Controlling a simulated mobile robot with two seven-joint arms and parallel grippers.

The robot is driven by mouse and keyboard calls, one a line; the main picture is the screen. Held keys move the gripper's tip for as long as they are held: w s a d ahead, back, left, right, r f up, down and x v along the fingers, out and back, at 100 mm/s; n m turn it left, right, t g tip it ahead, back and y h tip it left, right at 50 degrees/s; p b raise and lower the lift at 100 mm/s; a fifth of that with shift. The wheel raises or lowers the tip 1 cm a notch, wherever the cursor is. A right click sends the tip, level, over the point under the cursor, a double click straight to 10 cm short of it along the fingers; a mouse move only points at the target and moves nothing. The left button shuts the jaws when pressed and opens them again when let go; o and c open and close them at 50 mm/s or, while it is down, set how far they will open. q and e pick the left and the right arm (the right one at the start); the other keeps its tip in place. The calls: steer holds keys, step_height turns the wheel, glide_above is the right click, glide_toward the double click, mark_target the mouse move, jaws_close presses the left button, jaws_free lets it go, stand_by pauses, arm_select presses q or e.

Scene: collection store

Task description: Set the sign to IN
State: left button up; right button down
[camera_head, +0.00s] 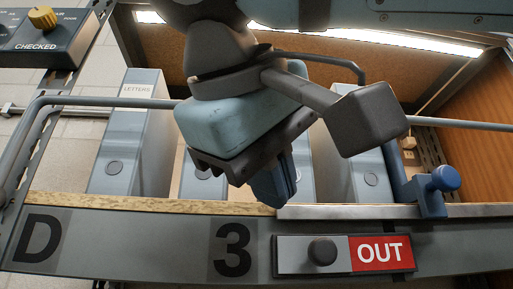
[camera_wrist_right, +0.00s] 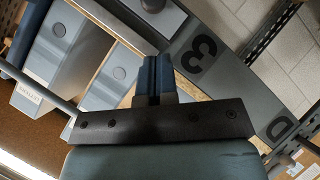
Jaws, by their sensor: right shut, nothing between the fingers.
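The sign (camera_head: 299,255) is on the grey shelf front at the lower right of the head view. Its right part is a red panel reading OUT (camera_head: 380,253). Its left part is grey, with a round dark knob (camera_head: 322,251) on it. My right gripper (camera_head: 277,190) is above and left of the knob, apart from it, with its blue fingers shut and empty. My left gripper is not in view.
Grey file boxes (camera_head: 108,172) stand on the shelf behind a metal rail (camera_head: 110,102). A blue clamp with a knob (camera_head: 440,182) sits at the shelf edge above the OUT panel.

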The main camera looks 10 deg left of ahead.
mark_target(319, 253)
steer(key=shift+w+d+f, duration=0.35)
steer(key=shift+d+f, duration=0.2)
steer(key=shift+f, duration=0.1)
steer(key=shift+w+d+f, duration=0.35)
steer(key=shift+d+f, duration=0.15)
steer(key=shift+f, duration=0.1)
steer(key=shift+d+f, duration=0.25)
steer(key=shift+d, duration=0.05)
steer(key=shift+w+a, duration=0.1)
steer(key=shift+w, duration=0.05)
